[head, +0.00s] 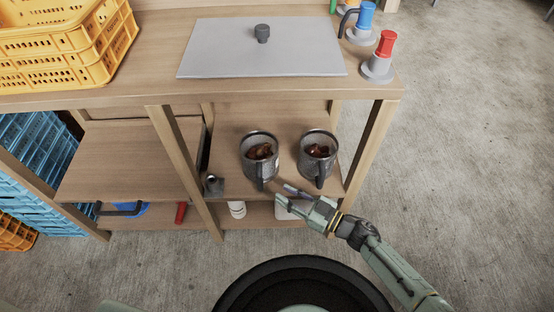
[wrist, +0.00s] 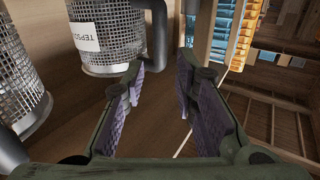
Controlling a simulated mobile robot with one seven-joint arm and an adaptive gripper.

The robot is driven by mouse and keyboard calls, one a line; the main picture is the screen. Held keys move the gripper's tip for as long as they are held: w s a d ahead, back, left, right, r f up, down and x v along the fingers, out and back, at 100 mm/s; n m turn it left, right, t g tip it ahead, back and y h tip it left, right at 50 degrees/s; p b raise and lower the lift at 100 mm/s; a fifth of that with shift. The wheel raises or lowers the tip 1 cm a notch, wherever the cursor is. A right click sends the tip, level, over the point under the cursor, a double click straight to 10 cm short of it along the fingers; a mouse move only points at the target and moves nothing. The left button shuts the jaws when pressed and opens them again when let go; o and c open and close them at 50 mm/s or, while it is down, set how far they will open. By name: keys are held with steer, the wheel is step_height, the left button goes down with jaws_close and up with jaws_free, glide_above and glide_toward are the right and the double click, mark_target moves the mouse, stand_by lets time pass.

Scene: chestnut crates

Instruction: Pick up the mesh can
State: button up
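Two grey mesh cans with dark handles stand on the middle shelf, holding brown chestnuts: a left can (head: 258,160) and a right can (head: 316,160). My gripper (head: 279,190) is just in front of the left can, near its handle. In the wrist view, one can (wrist: 105,35) with an upside-down white label is at the top, and another can (wrist: 18,75) is at the left edge. My gripper (wrist: 160,66) is open and empty. The dark handle (wrist: 160,28) of the labelled can lies just beyond and between the fingertips.
The shelf posts (head: 368,150) stand on both sides of the cans. The tabletop (head: 160,60) above holds a yellow crate (head: 65,50), a grey lidded plate (head: 260,55) and a red-topped item (head: 384,55). A small dark metal object (head: 212,185) is left of the cans. Concrete floor is free at right.

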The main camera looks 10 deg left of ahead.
mark_target(259, 179)
steer(key=p+x, duration=0.2)
steer(key=x, duration=0.8)
steer(key=shift+w+a+p, duration=0.1)
steer(key=shift+a+p, duration=0.05)
steer(key=shift+p, duration=0.25)
steer(key=shift+c, duration=0.2)
jaws_close()
steer(key=shift+r, duration=0.1)
